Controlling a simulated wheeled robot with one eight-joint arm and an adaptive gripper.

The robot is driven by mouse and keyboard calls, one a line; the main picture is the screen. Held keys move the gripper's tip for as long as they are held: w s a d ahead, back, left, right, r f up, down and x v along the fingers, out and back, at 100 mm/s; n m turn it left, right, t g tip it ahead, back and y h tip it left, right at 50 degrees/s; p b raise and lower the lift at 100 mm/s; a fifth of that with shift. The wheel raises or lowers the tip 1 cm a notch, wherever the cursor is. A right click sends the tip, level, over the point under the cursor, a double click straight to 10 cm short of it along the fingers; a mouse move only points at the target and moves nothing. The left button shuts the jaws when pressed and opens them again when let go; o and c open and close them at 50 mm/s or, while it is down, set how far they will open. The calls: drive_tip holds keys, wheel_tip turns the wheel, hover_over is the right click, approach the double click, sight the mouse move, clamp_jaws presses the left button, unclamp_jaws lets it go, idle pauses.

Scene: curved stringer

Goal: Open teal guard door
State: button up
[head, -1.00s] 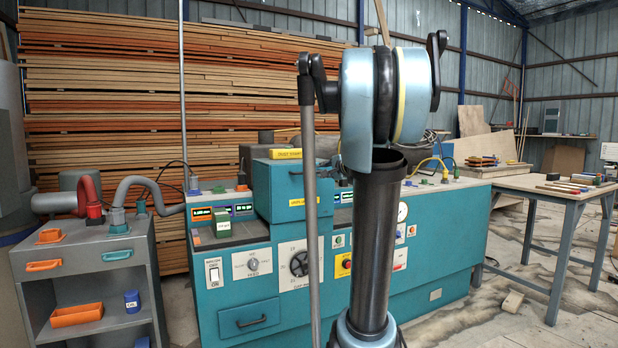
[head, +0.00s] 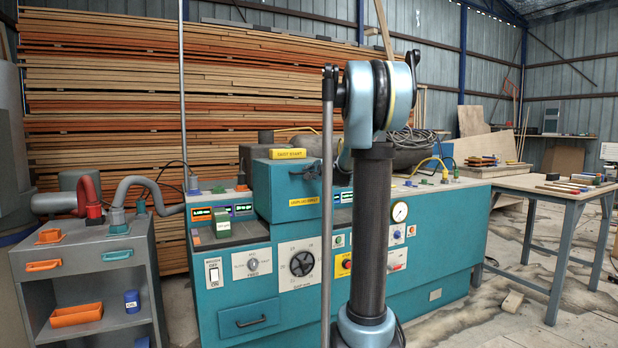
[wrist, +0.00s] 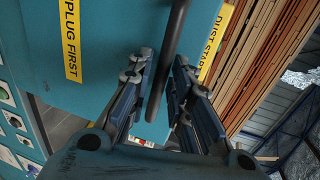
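The teal guard door (head: 283,195) is the front of a raised box on top of the teal machine, and it looks shut. It carries a yellow label on its lower edge. In the wrist view the teal door panel (wrist: 105,25) fills the upper left, with a dark bar handle (wrist: 172,45) standing off it. My gripper (wrist: 162,65) is open, with one finger on each side of the bar. Gaps show beside the bar, so the fingers do not look closed on it. In the head view my arm hides part of the door's right side.
The teal machine (head: 235,285) has knobs, switches and a gauge on its front. A grey cart (head: 95,255) with a hose stands at left. A wooden-topped table (head: 560,190) stands at right. Stacked boards (head: 110,100) fill the back.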

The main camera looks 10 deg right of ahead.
drive_tip(key=shift+x, duration=0.75)
clamp_jaws()
drive_tip(key=shift+s, duration=0.1)
